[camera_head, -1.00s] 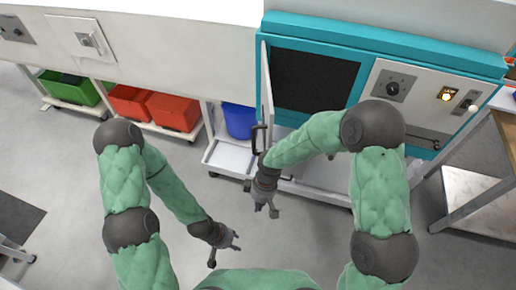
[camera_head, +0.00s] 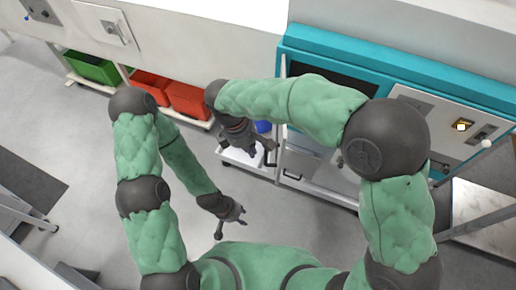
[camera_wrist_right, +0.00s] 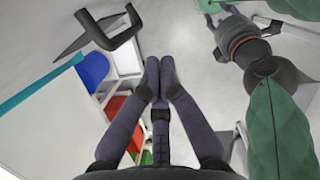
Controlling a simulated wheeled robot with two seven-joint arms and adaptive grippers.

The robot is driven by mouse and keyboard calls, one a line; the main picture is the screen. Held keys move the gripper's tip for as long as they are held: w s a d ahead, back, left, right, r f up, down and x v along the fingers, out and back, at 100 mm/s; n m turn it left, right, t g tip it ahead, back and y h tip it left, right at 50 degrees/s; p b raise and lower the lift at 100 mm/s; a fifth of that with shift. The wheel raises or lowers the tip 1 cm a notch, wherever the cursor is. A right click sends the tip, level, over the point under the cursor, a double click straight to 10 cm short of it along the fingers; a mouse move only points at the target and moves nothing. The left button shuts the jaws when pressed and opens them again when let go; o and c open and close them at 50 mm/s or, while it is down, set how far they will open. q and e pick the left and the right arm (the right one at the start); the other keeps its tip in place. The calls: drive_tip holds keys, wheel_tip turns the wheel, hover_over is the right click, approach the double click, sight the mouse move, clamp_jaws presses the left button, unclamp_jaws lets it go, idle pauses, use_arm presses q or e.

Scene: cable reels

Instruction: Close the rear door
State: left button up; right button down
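The rear door (camera_head: 283,72) is a thin white panel at the left side of the teal machine's dark opening (camera_head: 330,75). It stands open, almost edge-on in the head view, and my right arm hides most of it. A black U-shaped handle (camera_wrist_right: 122,36) shows at the upper left of the right wrist view. My left gripper (camera_head: 232,222) is open and empty, low over the floor.
Green (camera_head: 92,68) and red (camera_head: 188,100) bins stand on low carts under the white wall at left. A blue bin (camera_wrist_right: 91,68) is near the door. The machine's control panel (camera_head: 445,120) is at right. Grey floor in front is free.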

drive_tip(key=d+f, duration=0.6)
drive_tip(key=f, duration=0.2)
drive_tip(key=shift+w+f, duration=0.15)
drive_tip(key=shift+d, duration=0.1)
drive_tip(key=w+d+n+t+p, duration=0.1)
drive_tip(key=w+d+n+p, duration=0.15)
drive_tip(key=d, duration=0.75)
drive_tip(key=w+d+n+p, duration=0.2)
drive_tip(key=d+n, duration=0.2)
drive_tip(key=d, duration=0.6)
drive_tip(key=w+d+n+t+y+p, duration=0.1)
drive_tip(key=w+d+n+p, duration=0.3)
drive_tip(key=w+d+p, duration=0.7)
drive_tip(key=shift+w+d+n, duration=0.35)
drive_tip(key=shift+w+d, duration=0.9)
drive_tip(key=shift+d, duration=0.3)
